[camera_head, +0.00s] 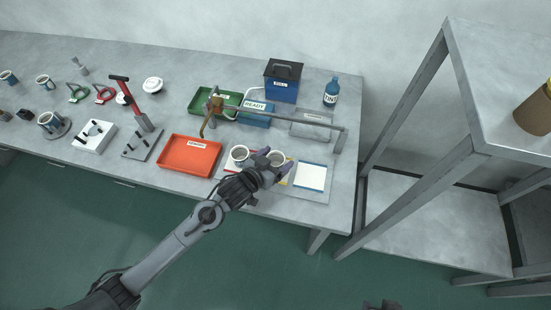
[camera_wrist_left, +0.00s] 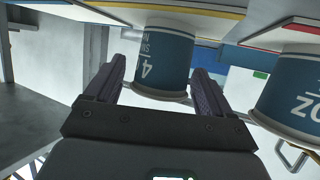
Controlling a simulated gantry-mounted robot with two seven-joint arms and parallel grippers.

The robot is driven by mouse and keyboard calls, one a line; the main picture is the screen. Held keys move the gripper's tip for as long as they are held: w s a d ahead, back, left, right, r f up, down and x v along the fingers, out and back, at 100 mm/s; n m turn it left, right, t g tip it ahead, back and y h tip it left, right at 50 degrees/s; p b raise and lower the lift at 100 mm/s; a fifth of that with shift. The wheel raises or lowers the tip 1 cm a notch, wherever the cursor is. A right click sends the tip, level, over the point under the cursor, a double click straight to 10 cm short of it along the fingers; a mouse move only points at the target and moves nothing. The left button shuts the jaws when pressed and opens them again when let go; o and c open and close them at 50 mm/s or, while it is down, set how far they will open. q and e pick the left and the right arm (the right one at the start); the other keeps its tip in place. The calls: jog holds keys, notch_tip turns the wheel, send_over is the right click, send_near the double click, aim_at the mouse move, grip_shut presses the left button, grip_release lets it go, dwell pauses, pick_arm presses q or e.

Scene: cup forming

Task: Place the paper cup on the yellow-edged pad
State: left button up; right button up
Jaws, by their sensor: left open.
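The paper cup (camera_head: 279,156), white-rimmed with a blue printed wall, stands upright on the yellow-edged pad (camera_head: 291,178). In the left wrist view, which is upside down, this cup (camera_wrist_left: 163,62) shows a "4" and its base meets the yellow-edged pad (camera_wrist_left: 222,13). My left gripper (camera_head: 268,163) is open, with one finger on each side of the cup. I cannot tell whether the fingers touch it. A dark shape at the bottom edge of the head view may be my right gripper (camera_head: 384,304); its jaws are not clear.
A second cup (camera_head: 240,152) stands close by on the red-edged pad, and it also shows in the left wrist view (camera_wrist_left: 290,95). The blue-edged pad (camera_head: 312,176) is empty. An orange tray (camera_head: 188,154) lies to the left. A grey pipe frame (camera_head: 285,121) stands behind.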

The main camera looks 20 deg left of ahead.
pick_arm(q)
jog(key=shift+r, duration=0.2)
jog(key=shift+s+a+r, duration=0.1)
jog(key=shift+s+r, duration=0.1)
jog(key=shift+s, duration=0.1)
jog(key=p+v, duration=0.2)
jog(key=v, duration=0.9)
jog(key=s+a+f+g+y, duration=0.1)
jog(key=s+g, duration=0.3)
jog(key=s, duration=0.5)
jog(key=s+a+f+g+y, duration=0.1)
jog(key=s+f+g, duration=0.3)
jog(key=s, duration=0.5)
jog(key=shift+s+a+f+n+g+y, duration=0.2)
jog(key=shift+s+f+n+g+y, duration=0.15)
jog(key=shift+g+y, duration=0.4)
jog(key=shift+w+r, duration=0.15)
